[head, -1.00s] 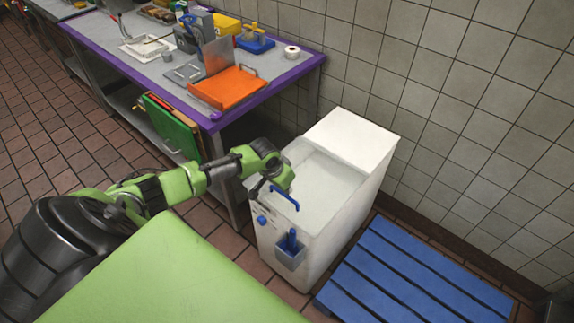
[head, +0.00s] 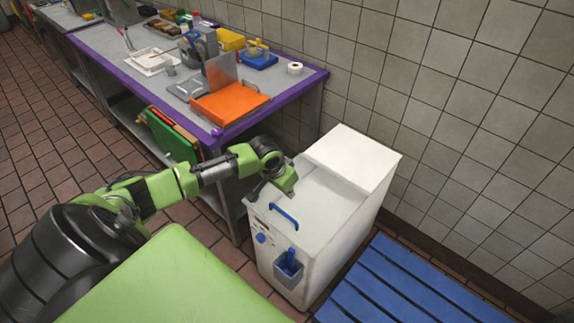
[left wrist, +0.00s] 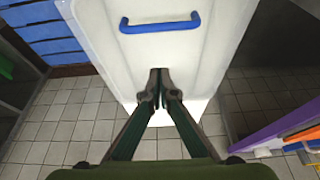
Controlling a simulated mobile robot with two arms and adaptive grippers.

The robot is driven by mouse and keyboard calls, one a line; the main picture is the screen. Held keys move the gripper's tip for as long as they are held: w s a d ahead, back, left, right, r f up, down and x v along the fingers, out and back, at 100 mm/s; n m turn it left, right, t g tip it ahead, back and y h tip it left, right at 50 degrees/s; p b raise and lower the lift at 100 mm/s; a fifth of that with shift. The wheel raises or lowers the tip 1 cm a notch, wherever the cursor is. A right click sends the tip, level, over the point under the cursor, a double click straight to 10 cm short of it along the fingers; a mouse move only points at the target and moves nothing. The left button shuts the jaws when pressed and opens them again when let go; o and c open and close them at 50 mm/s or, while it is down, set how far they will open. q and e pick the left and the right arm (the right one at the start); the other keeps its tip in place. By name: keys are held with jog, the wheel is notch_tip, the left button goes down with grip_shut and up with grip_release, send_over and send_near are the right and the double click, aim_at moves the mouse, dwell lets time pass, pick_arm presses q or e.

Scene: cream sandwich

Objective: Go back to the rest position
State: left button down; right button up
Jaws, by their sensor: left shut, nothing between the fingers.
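My left arm (head: 185,182) reaches in from the left in the head view. My left gripper (head: 258,192) is over the near left corner of a white chest-like appliance (head: 350,150) with a blue handle (head: 285,216). In the left wrist view the left gripper (left wrist: 160,82) has its fingertips together and is empty. The blue handle (left wrist: 160,24) lies beyond the fingertips, apart from them, on the white lid (left wrist: 155,50). The lid looks shut. My right gripper is not in view.
A purple-edged table (head: 300,85) behind the arm holds an orange tray (head: 230,103) and other kitchen items. A grey holder (head: 287,271) with a blue scoop hangs on the appliance's front. A blue slatted pallet (head: 405,285) lies on the right. Tiled floor is open at left.

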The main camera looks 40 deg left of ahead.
pick_arm(q)
jog(key=s+d+f+m+h, duration=0.1)
jog(key=s+d+m+h, duration=0.15)
jog(key=s+d, duration=1.05)
jog(key=s+d+r+n+y, duration=0.1)
jog(key=s+d+r, duration=0.1)
jog(key=s, duration=0.4)
jog(key=s+d+r+y, duration=0.1)
jog(key=s+d+r, duration=0.15)
jog(key=s, duration=0.45)
jog(key=s+f+g+b, duration=0.2)
jog(key=s+f+b, duration=0.1)
jog(key=f, duration=2.8)
jog(key=s+a+f+g+b, duration=0.1)
jog(key=s+a+f, duration=0.2)
jog(key=s+f, duration=1.2)
jog(key=shift+s+a+f+y, duration=0.15)
jog(key=shift+s+y, duration=0.2)
jog(key=shift+s, duration=0.3)
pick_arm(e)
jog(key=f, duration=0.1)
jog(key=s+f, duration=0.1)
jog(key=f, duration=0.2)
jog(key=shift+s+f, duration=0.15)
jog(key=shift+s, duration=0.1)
